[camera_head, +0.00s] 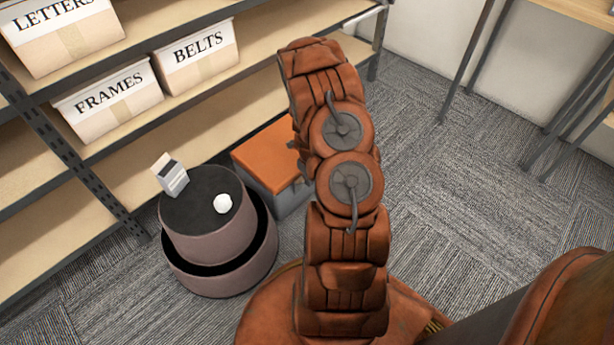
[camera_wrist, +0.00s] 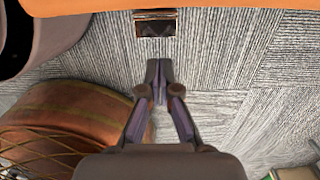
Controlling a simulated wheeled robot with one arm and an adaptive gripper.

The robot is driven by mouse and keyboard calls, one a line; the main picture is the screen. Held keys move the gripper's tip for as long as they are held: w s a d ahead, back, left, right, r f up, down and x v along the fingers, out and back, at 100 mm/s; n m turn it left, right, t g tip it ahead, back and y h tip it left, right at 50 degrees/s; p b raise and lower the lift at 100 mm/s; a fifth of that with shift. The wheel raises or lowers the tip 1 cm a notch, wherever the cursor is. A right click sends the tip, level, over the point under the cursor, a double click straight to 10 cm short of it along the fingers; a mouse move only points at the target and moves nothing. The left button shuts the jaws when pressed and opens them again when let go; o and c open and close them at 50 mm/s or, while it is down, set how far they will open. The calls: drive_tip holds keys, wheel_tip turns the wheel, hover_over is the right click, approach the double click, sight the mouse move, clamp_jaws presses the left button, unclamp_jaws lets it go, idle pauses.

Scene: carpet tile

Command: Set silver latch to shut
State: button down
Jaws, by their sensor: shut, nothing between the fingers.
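A grey box with an orange lid (camera_head: 268,156) stands on the carpet, partly hidden behind my arm in the head view. In the wrist view the lid's orange edge (camera_wrist: 200,8) runs along the top. A shiny, dark-reflecting metal piece (camera_wrist: 155,23), seemingly the silver latch, juts out below that edge; whether it is open or shut I cannot tell. My gripper (camera_wrist: 158,70) is shut and empty. Its fingertips point toward the metal piece, with a carpet gap between them in the picture. My arm hides the gripper in the head view.
A round two-tier stand (camera_head: 185,235) beside the box bears a white-grey carton (camera_head: 170,174) and a white ball-like item (camera_head: 223,204). Shelves with labelled bins (camera_head: 108,98) stand behind. Carpet (camera_head: 460,190) is clear to the right, before table legs (camera_head: 466,62).

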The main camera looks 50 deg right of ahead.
wheel_tip(320, 180, up, 10)
drive_tip(key=w+p, duration=0.2)
drive_tip(key=shift+f+p, duration=0.25)
drive_tip(key=shift+p, duration=0.15)
drive_tip(key=shift+w+r, duration=0.1)
